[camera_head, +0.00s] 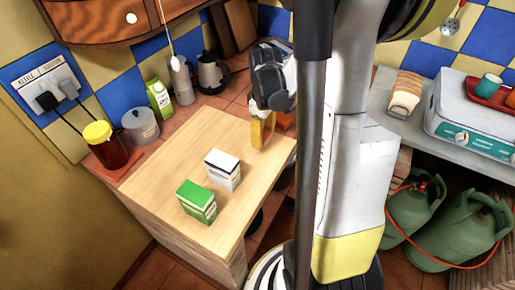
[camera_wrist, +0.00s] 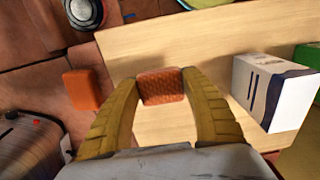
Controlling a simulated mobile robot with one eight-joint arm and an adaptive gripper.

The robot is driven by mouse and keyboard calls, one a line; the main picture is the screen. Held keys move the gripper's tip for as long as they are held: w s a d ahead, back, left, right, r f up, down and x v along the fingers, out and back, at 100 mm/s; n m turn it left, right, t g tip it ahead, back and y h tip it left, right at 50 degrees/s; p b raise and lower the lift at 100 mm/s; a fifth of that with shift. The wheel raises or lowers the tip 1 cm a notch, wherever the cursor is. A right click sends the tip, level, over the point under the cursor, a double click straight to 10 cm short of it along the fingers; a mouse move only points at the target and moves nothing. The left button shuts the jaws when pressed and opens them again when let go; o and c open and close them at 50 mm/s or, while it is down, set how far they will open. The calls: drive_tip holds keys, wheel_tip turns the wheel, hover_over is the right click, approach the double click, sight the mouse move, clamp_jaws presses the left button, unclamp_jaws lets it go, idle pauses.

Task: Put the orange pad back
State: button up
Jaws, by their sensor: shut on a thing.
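In the wrist view, an orange textured pad (camera_wrist: 162,86) sits between the tips of my gripper (camera_wrist: 163,88), whose yellow fingers are shut on it. The light wooden top (camera_wrist: 160,40) shows beyond and below the pad. In the head view, my gripper (camera_head: 262,130) is at the back right of this wooden top; the held pad is hard to make out there. A second orange block (camera_wrist: 83,90) lies apart on the red tiles, left of my gripper in the wrist view.
A white box (camera_head: 223,170) and a green box (camera_head: 197,201) stand on the wooden top. A jar with a yellow lid (camera_head: 106,146), a clear container (camera_head: 140,126), a green carton (camera_head: 160,98) and a grey kettle (camera_head: 211,75) line the tiled counter. The wooden top's left part is clear.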

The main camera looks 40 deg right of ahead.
sight(258, 150)
drive_tip(key=shift+w+a+f, duration=0.5)
drive_tip(key=shift+w+a, duration=0.05)
drive_tip(key=shift+w, duration=0.1)
drive_tip(key=shift+f+b, duration=1.1)
drive_tip(key=shift+f, duration=0.85)
drive_tip(key=shift+f, duration=0.2)
drive_tip(key=o, duration=1.1)
drive_tip(key=shift+r, duration=0.1)
